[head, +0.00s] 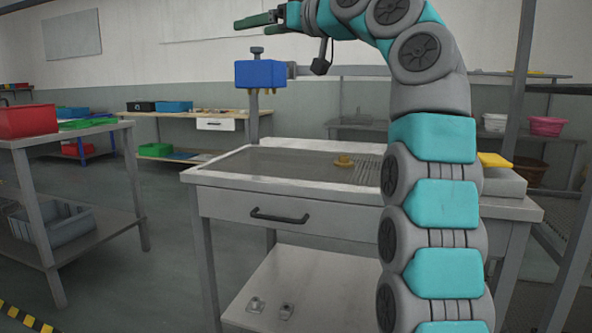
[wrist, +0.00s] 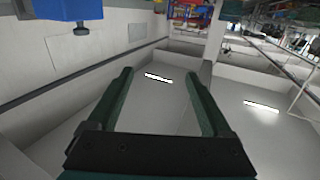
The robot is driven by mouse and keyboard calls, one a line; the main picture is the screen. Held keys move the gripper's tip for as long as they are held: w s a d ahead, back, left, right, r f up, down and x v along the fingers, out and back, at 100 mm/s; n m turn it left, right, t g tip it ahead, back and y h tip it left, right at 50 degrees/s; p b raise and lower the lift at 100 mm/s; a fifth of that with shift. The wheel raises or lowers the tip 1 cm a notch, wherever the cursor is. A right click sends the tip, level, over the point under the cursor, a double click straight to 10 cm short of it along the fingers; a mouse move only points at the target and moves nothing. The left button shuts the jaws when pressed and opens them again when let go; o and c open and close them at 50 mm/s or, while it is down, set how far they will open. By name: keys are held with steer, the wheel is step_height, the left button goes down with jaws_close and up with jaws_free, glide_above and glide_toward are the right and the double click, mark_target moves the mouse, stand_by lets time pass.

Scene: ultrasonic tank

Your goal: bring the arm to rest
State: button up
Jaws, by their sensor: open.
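My teal and grey arm rises on the right of the head view, bends over at the top and hides part of the workbench.
A grey bench (head: 335,195) with a drawer stands below the arm, with a small yellow-brown piece (head: 344,160) on its top. A yellow object (head: 495,160) lies at its right. A side table at left holds a red bin (head: 27,121). Open floor lies between them.

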steer(key=d+f+m+g+h, duration=0.1)
steer(key=d+f+m+h, duration=0.15)
steer(key=f, duration=0.55)
steer(key=d+f+m+g+h, duration=0.1)
steer(key=d+f+m+h, duration=0.15)
steer(key=f, duration=0.65)
steer(key=s+d+f+m+g+h, duration=0.15)
steer(key=s+f, duration=0.25)
steer(key=f, duration=0.4)
steer(key=s+d+f+m+g+h, duration=0.1)
steer(key=s+d+f+g+h, duration=0.15)
steer(key=s+f, duration=0.4)
steer(key=s+d+f+g+h, duration=0.1)
steer(key=s+d+f, duration=0.3)
steer(key=s+f, duration=0.6)
steer(key=s+d+f+m+g+h, duration=0.1)
steer(key=s+d+f+g, duration=0.3)
steer(key=s+f, duration=0.6)
steer(key=s+d+f+m+g+h, duration=0.1)
steer(key=s+d+f, duration=0.3)
steer(key=s+f, duration=0.6)
steer(key=s+g+h, duration=0.1)
steer(key=s, duration=0.2)
steer(key=shift+s+d+h, duration=0.2)
steer(key=shift+d+h, duration=0.1)
steer(key=shift+h, duration=0.1)
